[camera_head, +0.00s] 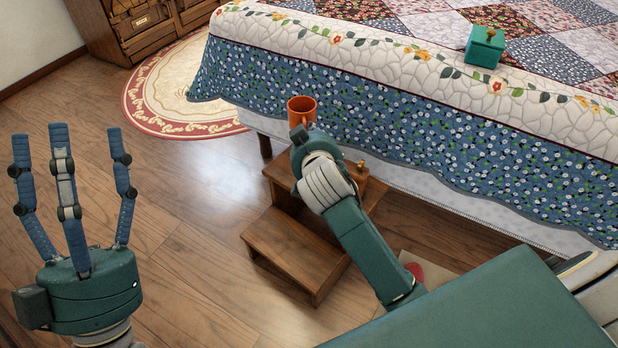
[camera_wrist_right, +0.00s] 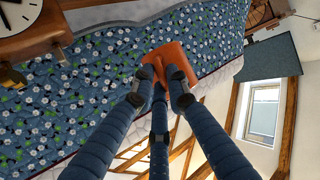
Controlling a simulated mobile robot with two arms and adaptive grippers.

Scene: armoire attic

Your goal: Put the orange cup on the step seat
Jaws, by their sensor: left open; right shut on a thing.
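The wooden step seat (camera_head: 290,250) stands on the floor below, beside the bed, with a lower and an upper step. My right arm covers part of the upper step. My left gripper (camera_head: 72,140) is open and empty at the left.
A small brass object (camera_head: 361,165) sits near the upper step. The bed (camera_head: 400,45) carries a quilt and a green box (camera_head: 485,46). A round rug (camera_head: 180,95) and a wooden cabinet (camera_head: 140,20) lie beyond. The floor at left is clear.

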